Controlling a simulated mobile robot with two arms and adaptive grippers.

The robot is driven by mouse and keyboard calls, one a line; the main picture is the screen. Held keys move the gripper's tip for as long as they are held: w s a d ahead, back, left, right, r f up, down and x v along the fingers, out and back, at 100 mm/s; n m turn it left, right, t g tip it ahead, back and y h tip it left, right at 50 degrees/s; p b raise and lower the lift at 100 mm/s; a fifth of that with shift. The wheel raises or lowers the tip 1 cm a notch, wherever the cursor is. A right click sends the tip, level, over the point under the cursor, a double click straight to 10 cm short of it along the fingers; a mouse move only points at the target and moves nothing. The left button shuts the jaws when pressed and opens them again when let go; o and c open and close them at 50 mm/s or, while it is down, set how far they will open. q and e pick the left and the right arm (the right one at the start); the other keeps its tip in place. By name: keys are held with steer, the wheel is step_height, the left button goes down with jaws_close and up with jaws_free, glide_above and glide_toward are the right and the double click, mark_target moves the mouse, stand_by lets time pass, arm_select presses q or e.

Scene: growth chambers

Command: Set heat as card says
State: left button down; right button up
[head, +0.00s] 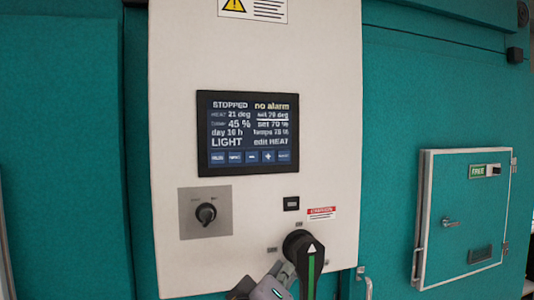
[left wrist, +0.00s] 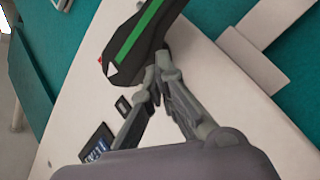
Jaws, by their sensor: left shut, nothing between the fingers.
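A dark screen (head: 248,130) on the white control panel (head: 172,140) reads STOPPED, no alarm, heat 21 deg, LIGHT and edit HEAT. A row of blue buttons (head: 251,157) runs along the screen's bottom. No heat card is readable.
A small black knob (head: 206,213) sits on a grey plate left of the handle. A red-and-white label (head: 321,212) is above the handle. A warning sign (head: 252,8) is at the top. A small teal hatch (head: 462,215) is at the right.

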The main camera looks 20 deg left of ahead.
mark_target(252, 157)
arm_select(q)
steer(key=s+r+n+t, duration=0.2)
steer(key=s+r, duration=0.2)
steer(key=r, duration=0.5)
steer(key=s+d+r+n+t+h, duration=0.1)
steer(key=s+r+t, duration=0.2)
steer(key=r, duration=0.7)
steer(key=shift+s+d+r+n, duration=0.25)
steer(key=shift+s+n, duration=0.15)
steer(key=shift+s, duration=0.6)
arm_select(e)
steer(key=shift+a+r, duration=0.3)
steer(key=shift+d, duration=0.1)
arm_select(q)
steer(key=w+a, duration=0.1)
steer(key=w, duration=0.1)
steer(key=w+a, duration=0.2)
steer(key=w, duration=0.1)
steer(key=w+a, duration=0.2)
steer(key=shift+w, duration=0.15)
arm_select(e)
steer(key=shift+f, duration=0.4)
